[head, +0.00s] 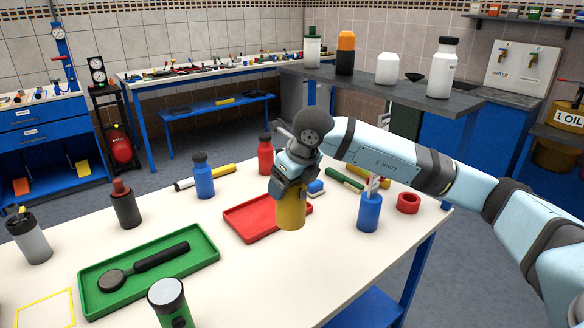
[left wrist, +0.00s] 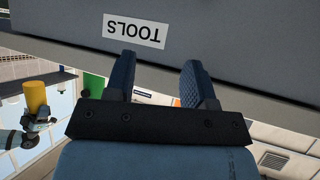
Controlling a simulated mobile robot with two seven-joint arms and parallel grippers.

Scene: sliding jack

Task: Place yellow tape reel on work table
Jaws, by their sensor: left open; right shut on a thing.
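The yellow tape reel (head: 290,214) shows as a plain yellow cylinder, upright, at the right of the red tray. My right gripper (head: 288,192) is shut on its top from above. I cannot tell whether its base touches the white work table (head: 240,285). The reel (left wrist: 37,96) and my right gripper (left wrist: 38,122) also show at the left of the left wrist view, which looks upside down. My left gripper (left wrist: 160,75) is open and empty, in front of a grey surface with a TOOLS label (left wrist: 134,31). It is not in the head view.
The red tray (head: 245,225) and a green tray (head: 95,290) with a dark round-headed tool lie on the table. A blue bottle (head: 204,180), a red bottle (head: 265,157), a blue container (head: 369,212) and a red ring (head: 408,203) stand around. The front right tabletop is clear.

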